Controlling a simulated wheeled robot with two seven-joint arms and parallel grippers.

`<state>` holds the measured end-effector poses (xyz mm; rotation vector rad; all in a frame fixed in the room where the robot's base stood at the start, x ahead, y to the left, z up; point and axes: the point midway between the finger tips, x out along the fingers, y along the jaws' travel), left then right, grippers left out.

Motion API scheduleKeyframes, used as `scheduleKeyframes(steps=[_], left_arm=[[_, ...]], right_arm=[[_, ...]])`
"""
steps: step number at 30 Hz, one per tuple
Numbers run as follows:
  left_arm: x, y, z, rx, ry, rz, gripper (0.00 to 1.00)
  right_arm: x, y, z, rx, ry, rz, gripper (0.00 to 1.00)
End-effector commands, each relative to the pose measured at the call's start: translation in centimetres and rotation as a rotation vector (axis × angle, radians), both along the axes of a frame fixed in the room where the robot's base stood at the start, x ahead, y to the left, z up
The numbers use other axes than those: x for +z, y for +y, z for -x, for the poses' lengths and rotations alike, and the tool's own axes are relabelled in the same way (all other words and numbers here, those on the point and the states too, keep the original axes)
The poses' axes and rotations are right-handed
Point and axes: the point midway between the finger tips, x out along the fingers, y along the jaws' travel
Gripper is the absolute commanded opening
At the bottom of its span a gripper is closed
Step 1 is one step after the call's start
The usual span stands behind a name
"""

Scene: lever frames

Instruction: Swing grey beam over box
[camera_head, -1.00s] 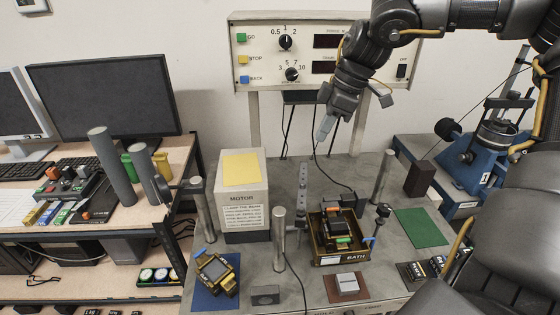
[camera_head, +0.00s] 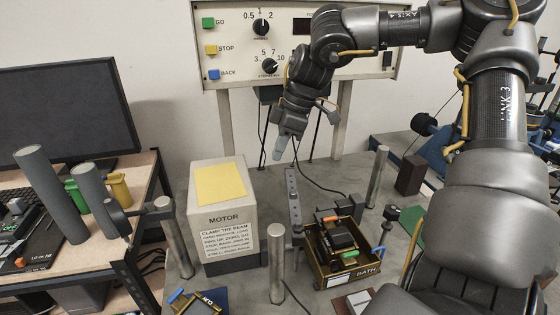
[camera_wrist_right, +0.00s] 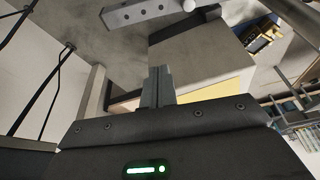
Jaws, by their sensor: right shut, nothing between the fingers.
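The grey beam (camera_head: 293,198) is a narrow bar with holes, between the motor box and the bath tray. It runs away from me in the head view; its support is unclear. One end of the beam shows at the top of the right wrist view (camera_wrist_right: 158,11). The pale box marked MOTOR (camera_head: 222,222) stands left of the beam with a yellow sheet (camera_head: 220,184) on top. My right gripper (camera_head: 279,156) is shut and empty, with its tips near the beam's far end; touching cannot be told. Its fingers show in the wrist view (camera_wrist_right: 157,86). My left gripper is not in view.
Metal posts stand left (camera_head: 178,245), in front (camera_head: 277,265) and right (camera_head: 377,178). The bath tray (camera_head: 345,278) holds dark parts right of the beam. The control panel (camera_head: 300,45) stands behind. My right arm covers the right side.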

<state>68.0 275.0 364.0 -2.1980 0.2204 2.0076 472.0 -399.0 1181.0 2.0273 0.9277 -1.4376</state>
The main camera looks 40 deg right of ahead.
Motion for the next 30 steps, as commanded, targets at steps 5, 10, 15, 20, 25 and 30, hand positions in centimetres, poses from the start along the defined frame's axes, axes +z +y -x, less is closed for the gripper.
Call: scheduleKeyframes(steps=[5, 10, 15, 20, 25, 30], left_arm=[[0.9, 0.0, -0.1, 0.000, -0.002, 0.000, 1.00], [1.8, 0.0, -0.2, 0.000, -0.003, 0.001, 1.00], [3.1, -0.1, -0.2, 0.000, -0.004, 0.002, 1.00], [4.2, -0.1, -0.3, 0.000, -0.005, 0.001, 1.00], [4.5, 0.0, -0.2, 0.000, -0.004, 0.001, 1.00], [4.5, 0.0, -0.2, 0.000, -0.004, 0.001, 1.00]], right_arm=[[-2.9, 0.8, -0.5, -0.001, 0.008, -0.003, 0.00], [-6.4, 1.7, -1.3, -0.002, 0.008, -0.002, 0.00], [-7.9, 1.5, -1.2, -0.005, 0.000, -0.006, 0.00], [-8.0, 0.0, 0.1, -0.004, -0.001, -0.005, 0.00], [-8.2, -0.8, 0.7, -0.003, -0.001, -0.002, 0.00], [-8.4, -0.9, 0.7, -0.002, 0.000, -0.001, 0.00]])
